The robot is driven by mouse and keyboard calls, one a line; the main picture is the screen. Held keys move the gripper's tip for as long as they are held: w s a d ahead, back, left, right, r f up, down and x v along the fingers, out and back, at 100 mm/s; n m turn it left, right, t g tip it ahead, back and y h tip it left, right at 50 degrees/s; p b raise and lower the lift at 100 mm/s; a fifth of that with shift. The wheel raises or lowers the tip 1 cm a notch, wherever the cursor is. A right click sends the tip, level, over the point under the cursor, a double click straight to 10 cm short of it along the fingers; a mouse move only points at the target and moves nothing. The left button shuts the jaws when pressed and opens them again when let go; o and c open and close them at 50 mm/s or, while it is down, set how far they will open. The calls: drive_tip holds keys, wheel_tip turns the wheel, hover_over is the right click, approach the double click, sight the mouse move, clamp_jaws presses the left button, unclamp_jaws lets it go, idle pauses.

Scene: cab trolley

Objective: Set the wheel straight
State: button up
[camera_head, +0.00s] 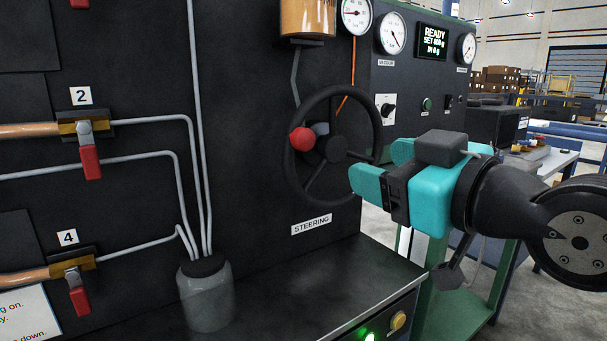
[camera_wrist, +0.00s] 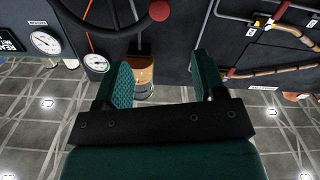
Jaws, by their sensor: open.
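The black steering wheel (camera_head: 337,91) is mounted on the dark panel above a "STEERING" label (camera_head: 311,224). Its round red knob (camera_head: 302,140) sits on the left side of the rim. In the wrist view, which looks upside down, the wheel (camera_wrist: 84,31) and the red knob (camera_wrist: 158,10) are at the top edge, partly cut off. My teal gripper (camera_head: 380,167) is open and empty, in front of the lower right of the wheel. One fingertip overlaps the rim in the picture; I cannot tell how wide the gap is. Both jaws also show in the wrist view (camera_wrist: 162,72).
Gauges (camera_head: 392,33) and a "READY" display (camera_head: 433,43) are at upper right. A brown canister (camera_head: 307,17) hangs above the wheel. Valves with red handles (camera_head: 90,163), thin pipes and a grey jar (camera_head: 206,297) are at left. A dark ledge (camera_head: 330,285) runs below.

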drive_tip(key=p, duration=1.4)
approach(309, 140)
drive_tip(key=x, duration=0.3)
drive_tip(key=p+x, duration=0.3)
drive_tip(key=x, duration=0.5)
drive_tip(key=shift+w+a+f, duration=0.15)
drive_tip(key=shift+w+a, duration=0.05)
clamp_jaws()
